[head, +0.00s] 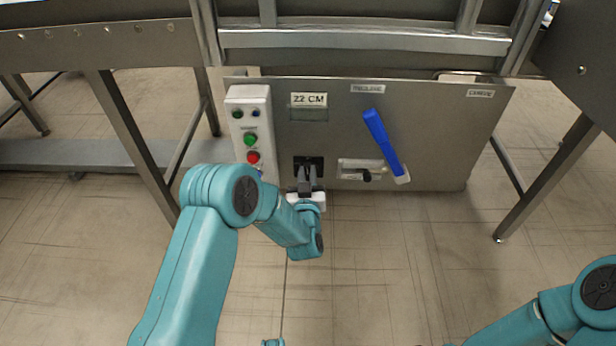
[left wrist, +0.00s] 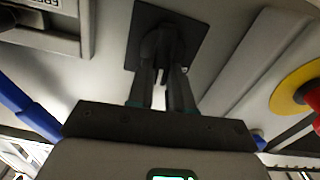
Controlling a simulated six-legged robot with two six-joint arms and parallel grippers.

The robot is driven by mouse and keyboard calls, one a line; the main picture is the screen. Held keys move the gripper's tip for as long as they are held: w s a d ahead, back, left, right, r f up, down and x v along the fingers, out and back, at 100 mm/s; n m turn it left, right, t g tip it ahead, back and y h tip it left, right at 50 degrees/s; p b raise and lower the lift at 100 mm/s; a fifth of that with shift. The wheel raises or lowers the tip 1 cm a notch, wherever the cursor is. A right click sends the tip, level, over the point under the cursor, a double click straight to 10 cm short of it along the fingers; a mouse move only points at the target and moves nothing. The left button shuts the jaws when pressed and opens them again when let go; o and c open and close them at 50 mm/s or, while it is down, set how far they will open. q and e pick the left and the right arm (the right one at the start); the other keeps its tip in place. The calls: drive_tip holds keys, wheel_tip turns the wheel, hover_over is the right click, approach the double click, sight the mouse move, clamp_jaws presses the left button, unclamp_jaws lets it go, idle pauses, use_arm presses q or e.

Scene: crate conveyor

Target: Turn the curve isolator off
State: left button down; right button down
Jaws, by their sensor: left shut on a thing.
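A black square switch plate (head: 308,160) is on the grey panel, below the "22 CM" label. It also shows in the left wrist view (left wrist: 192,32), with a dark rotary knob (left wrist: 162,42) at its middle. I take this knob for the isolator; no label naming it is readable. My left gripper (head: 307,176) reaches up to the plate from below. In the left wrist view, its two fingers (left wrist: 162,75) are shut on the knob and hide part of it, so its exact angle is hard to tell. My right gripper is out of view.
Left of the plate is a white button box (head: 236,102) with green and red buttons. To the right are a blue lever (head: 382,140) and a metal latch (head: 354,164) with a dark knob. Steel legs (head: 135,130) flank the panel. The floor in front is mostly clear.

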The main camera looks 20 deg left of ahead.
use_arm(q)
drive_tip(key=shift+a+f+n+b, duration=0.15)
drive_tip(key=shift+f+n+b, duration=0.1)
drive_tip(key=shift+n+b, duration=0.5)
drive_tip(key=shift+s+a+f+n+b, duration=0.15)
drive_tip(key=shift+n+b, duration=0.95)
drive_tip(key=shift+n, duration=1.4)
drive_tip(key=shift+a+f+n+b, duration=0.25)
drive_tip(key=shift+n+b, duration=0.9)
drive_tip(key=shift+n, duration=1.3)
drive_tip(key=shift+s+a+f+n+b, duration=0.15)
drive_tip(key=shift+n+b, duration=0.95)
drive_tip(key=shift+n, duration=1.4)
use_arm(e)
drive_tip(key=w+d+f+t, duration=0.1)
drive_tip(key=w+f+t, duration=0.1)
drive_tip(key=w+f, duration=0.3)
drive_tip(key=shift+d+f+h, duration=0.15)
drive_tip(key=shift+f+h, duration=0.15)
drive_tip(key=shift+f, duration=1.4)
use_arm(q)
drive_tip(key=shift+w+f, duration=0.1)
drive_tip(key=c, duration=1)
unclamp_jaws()
